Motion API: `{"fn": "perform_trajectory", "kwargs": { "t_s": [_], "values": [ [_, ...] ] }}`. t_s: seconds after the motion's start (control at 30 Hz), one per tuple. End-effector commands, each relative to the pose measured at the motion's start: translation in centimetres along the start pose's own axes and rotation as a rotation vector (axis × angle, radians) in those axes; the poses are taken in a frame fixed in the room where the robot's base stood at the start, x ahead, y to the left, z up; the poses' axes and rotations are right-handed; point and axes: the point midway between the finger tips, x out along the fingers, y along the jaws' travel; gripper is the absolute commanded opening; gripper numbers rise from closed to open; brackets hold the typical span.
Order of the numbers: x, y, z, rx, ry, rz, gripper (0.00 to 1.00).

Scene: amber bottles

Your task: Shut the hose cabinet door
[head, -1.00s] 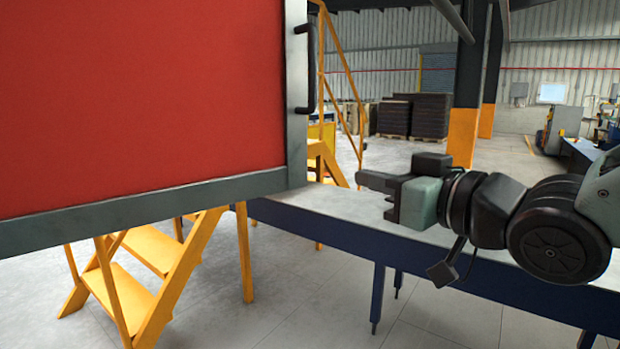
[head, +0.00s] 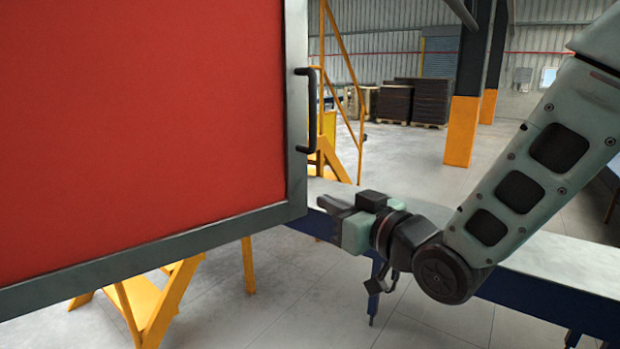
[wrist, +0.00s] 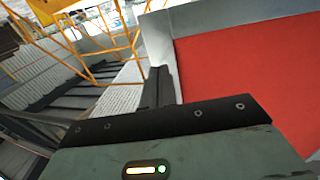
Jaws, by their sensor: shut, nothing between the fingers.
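The hose cabinet door (head: 140,130) is a large red panel with a grey metal frame, filling the left of the head view. Its black bar handle (head: 312,110) is upright on the right frame edge. My gripper (head: 324,204) is shut and empty, just right of the door's lower right corner and below the handle. In the wrist view the shut fingers (wrist: 158,88) point toward the grey frame edge, with the red panel (wrist: 245,65) to the right. I cannot tell whether they touch the door. The cabinet body is not visible.
A long blue-sided bench (head: 560,262) with a pale top runs beneath my arm. Yellow steps (head: 150,300) stand below and behind the door, with a yellow railing (head: 345,80) behind the handle. Open floor lies behind the bench, before stacked dark pallets (head: 412,102).

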Motion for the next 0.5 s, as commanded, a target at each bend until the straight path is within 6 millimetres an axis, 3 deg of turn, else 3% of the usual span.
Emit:
{"fn": "perform_trajectory", "kwargs": {
  "t_s": [0.2, 0.5],
  "values": [
    [3.8, 0.0, -0.3, 0.002, -0.002, -0.001, 0.00],
    [5.9, 0.0, 0.0, 0.000, -0.001, 0.000, 0.00]
  ]
}}
